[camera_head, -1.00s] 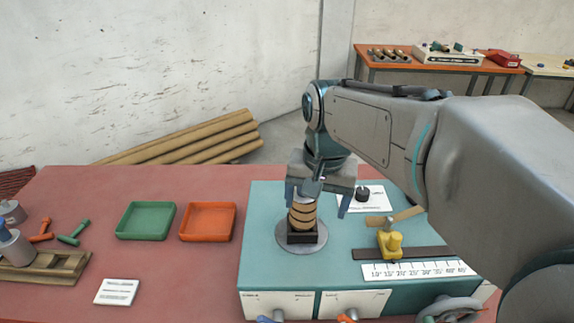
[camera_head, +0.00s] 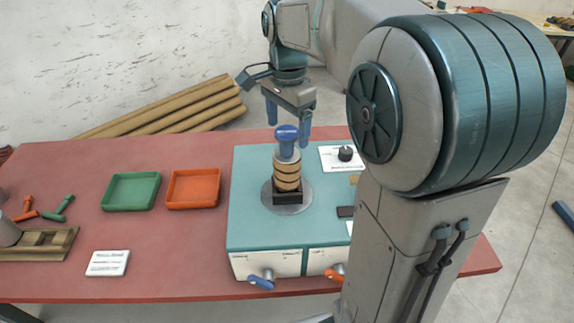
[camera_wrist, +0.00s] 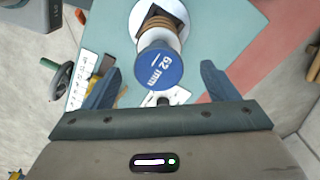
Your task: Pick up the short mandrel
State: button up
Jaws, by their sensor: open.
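A grey mandrel with a round blue cap (camera_head: 287,133) stands upright on the winder's round plate (camera_head: 287,205), with tan rings (camera_head: 287,170) around its body. In the wrist view the blue cap (camera_wrist: 159,68) reads "62 mm". Whether this is the short mandrel cannot be told for sure. My gripper (camera_head: 288,122) is open and empty, just behind and above the cap, its fingers apart. In the wrist view the cap appears between and a little beyond the fingertips. Another grey cylinder (camera_head: 8,233) is cut off at the left edge, by the wooden rack (camera_head: 45,255).
Green tray (camera_head: 132,191) and orange tray (camera_head: 194,188) lie left of the teal winder top (camera_head: 250,230). A black knob (camera_head: 345,153) sits to its right. My arm hides the winder's right side. Blue (camera_head: 261,281) and orange (camera_head: 334,274) levers stick out in front.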

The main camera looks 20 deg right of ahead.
aim_at(287, 147)
notch_tip(287, 147, down, 6)
jog(key=shift+s+a+f+p, duration=0.1)
jog(key=shift+f+p, duration=0.15)
jog(key=shift+p, duration=0.4)
jog(key=shift+c, duration=0.2)
jog(key=shift+r, duration=0.1)
jog(key=c, duration=1.7)
jog(key=shift+o, duration=0.2)
jog(key=shift+r, duration=0.1)
